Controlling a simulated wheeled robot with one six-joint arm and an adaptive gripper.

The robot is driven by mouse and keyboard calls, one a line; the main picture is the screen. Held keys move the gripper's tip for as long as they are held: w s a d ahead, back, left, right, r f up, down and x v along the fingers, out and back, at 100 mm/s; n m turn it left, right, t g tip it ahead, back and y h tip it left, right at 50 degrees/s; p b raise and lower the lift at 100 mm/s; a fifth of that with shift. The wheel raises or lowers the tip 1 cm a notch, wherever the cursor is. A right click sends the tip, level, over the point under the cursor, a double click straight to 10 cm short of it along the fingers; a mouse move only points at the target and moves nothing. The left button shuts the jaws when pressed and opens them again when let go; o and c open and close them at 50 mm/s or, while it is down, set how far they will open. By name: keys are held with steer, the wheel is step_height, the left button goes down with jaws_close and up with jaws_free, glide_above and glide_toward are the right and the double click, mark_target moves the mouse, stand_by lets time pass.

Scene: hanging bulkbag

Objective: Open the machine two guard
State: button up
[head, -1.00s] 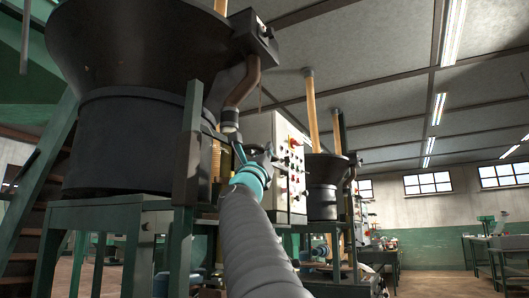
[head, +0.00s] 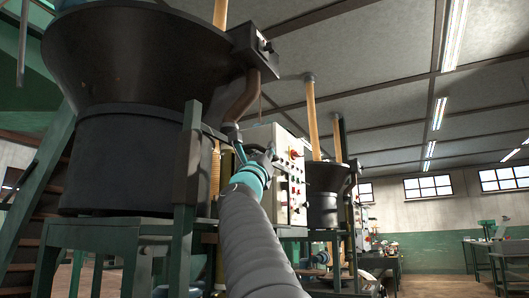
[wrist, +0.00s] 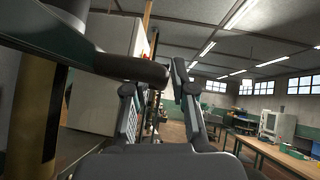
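A large black hopper machine (head: 130,150) fills the left of the head view. A light control panel box (head: 291,178) with red and green buttons stands just beyond my gripper (head: 262,157). In the wrist view my gripper (wrist: 155,92) has its two dark fingers apart. A dark rounded bar (wrist: 128,66) comes in from the left and ends near the fingertips. I cannot tell whether it touches them. The bar may belong to the guard, but I cannot identify the guard for certain. The panel box also shows in the wrist view (wrist: 105,75), left of the fingers.
A green frame post (head: 188,160) stands close to the left of my arm. A second, smaller black hopper (head: 326,195) is farther back. Workbenches (wrist: 285,158) stand at the right, with open floor before them.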

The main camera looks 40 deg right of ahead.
steer(key=shift+f, duration=0.1)
steer(key=v, duration=1.2)
stand_by(0.6)
